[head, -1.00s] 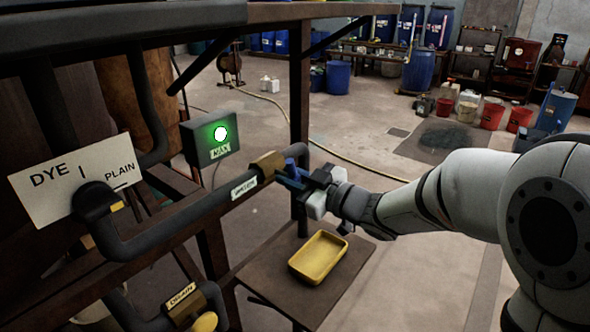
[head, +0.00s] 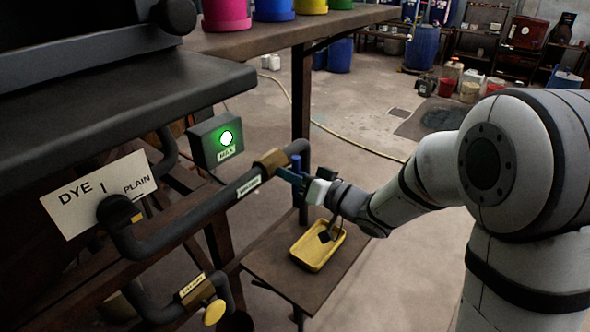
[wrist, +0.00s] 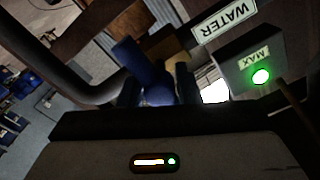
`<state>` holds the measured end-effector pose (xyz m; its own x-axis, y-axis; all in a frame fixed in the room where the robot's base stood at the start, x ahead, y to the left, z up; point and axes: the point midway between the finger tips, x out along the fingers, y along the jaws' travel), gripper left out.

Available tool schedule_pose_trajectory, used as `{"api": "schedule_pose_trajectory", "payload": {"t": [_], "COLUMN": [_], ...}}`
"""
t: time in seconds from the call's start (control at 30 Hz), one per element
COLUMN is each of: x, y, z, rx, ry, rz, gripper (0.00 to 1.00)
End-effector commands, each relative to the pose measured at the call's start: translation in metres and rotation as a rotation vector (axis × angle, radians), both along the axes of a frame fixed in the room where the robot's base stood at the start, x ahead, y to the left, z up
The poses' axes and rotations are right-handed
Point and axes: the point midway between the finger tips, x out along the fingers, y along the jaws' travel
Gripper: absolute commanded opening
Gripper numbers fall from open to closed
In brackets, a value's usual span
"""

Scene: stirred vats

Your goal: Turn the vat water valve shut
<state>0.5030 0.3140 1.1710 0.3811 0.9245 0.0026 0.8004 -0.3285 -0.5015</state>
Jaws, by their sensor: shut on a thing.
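The water valve has a brass body (head: 268,161) on the dark pipe, beside a label that reads WATER in the wrist view (wrist: 224,18). Its blue handle (head: 296,166) shows beyond the brass body at the pipe's bend. My gripper (head: 293,177) reaches it from the right and is shut on the handle. In the wrist view the blue handle (wrist: 141,62) rises between the two dark fingers (wrist: 158,88) and leans up and left. The fingers hide its lower part, and I cannot tell how far it is turned.
A grey box (head: 216,141) marked MAX has its green lamp lit. A drain valve with a yellow handle (head: 214,312) is lower left, below a DYE/PLAIN plate (head: 75,200). A yellow tray (head: 305,262) sits on a low stand beneath my wrist. Open floor lies behind.

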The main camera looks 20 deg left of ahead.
Motion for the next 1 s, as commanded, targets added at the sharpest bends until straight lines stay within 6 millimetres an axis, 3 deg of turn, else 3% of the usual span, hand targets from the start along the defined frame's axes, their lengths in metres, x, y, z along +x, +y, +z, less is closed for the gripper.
{"api": "schedule_pose_trajectory", "payload": {"t": [0.7,0.73,0.93,1.0], "x": [-0.0016,-0.0016,-0.0009,-0.0007], "y": [-0.0002,-0.0002,-0.0006,-0.0007], "z": [-0.0031,-0.0032,-0.0025,-0.0022], "rx": [0.027,0.027,0.028,0.028], "ry": [0.082,0.082,0.078,0.078], "rz": [0.002,0.002,0.000,0.000], "gripper": [0.10,0.33,0.49,0.49]}}
